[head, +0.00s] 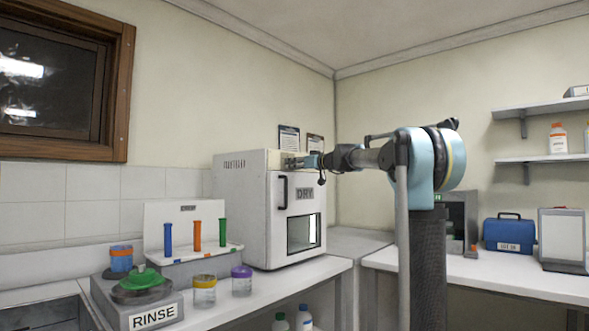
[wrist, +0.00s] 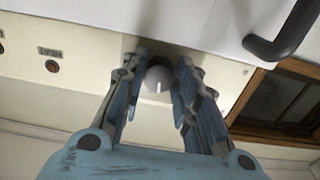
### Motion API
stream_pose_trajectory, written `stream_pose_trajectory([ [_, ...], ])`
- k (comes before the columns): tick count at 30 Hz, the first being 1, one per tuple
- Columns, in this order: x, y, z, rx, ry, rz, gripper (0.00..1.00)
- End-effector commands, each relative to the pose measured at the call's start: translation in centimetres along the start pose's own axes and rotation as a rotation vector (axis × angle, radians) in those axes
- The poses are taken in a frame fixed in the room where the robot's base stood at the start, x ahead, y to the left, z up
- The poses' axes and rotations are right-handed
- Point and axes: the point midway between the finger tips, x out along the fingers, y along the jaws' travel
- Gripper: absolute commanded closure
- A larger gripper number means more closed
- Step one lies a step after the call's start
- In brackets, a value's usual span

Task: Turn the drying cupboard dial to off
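The drying cupboard (head: 240,207) is a white box labelled DRY on the bench, with its door closed. In the wrist view, its cream control strip (wrist: 90,88) carries a round grey dial (wrist: 158,78) with a pale pointer mark toward the picture's bottom. My gripper (wrist: 162,62) is open, its two blue fingers on either side of the dial; whether either finger touches it is unclear. In the head view my gripper (head: 300,161) is at the cupboard's upper front and hides the dial. Any off marking is not readable.
The cupboard's black door handle (head: 283,192) is below the strip; it also shows in the wrist view (wrist: 285,35). A small red indicator (wrist: 51,66) sits beside an upside-down label. A rack with coloured tubes (head: 197,235), jars and a RINSE unit (head: 153,315) stand left on the bench.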

Motion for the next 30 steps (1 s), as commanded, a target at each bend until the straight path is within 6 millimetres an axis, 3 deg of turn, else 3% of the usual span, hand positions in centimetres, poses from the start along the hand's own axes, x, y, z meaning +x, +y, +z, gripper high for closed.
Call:
stream_pose_trajectory([
  [25,-0.06,0.23,-0.02,0.172,0.001,0.006,0.95],
  [26,-0.06,0.23,-0.02,0.172,0.001,0.006,0.69],
  [27,-0.06,0.23,-0.02,0.172,0.001,0.006,0.6],
  [28,-0.06,0.23,-0.02,0.171,0.001,0.006,0.53],
  [30,-0.06,0.19,-0.02,0.171,0.001,0.005,0.51],
])
